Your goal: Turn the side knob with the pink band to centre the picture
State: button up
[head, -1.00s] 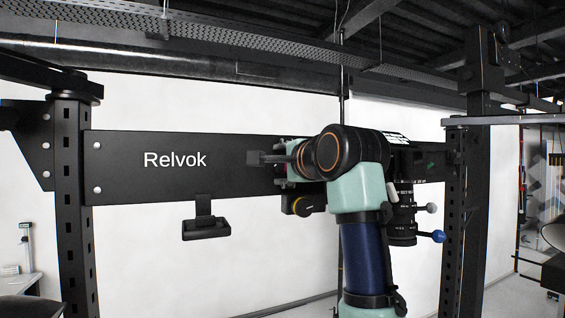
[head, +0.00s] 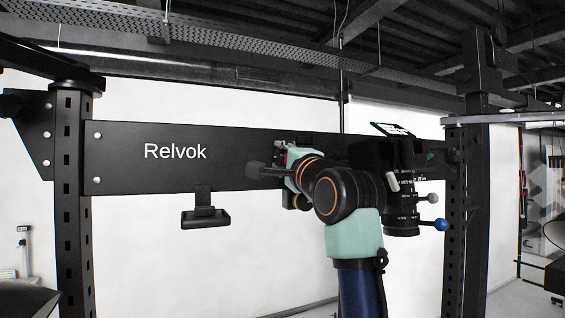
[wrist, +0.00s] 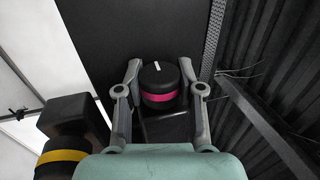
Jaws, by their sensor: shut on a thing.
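The black side knob with the pink band (wrist: 160,98) shows in the wrist view, with a short white mark on its end face pointing nearly up. My gripper (wrist: 160,72) has one grey finger on each side of the knob and is shut on it. A small tilted screen (head: 393,129) stands above the camera-like device with a lens (head: 401,212). Its picture is too small and slanted to read.
A second knob with a yellow band (wrist: 62,157) is at the lower left in the wrist view. A small black tray (head: 205,218) hangs from the Relvok beam (head: 120,165).

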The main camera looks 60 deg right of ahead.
jog(key=o, duration=1.2)
jog(key=v, duration=1.2)
jog(key=shift+s+r, duration=0.1)
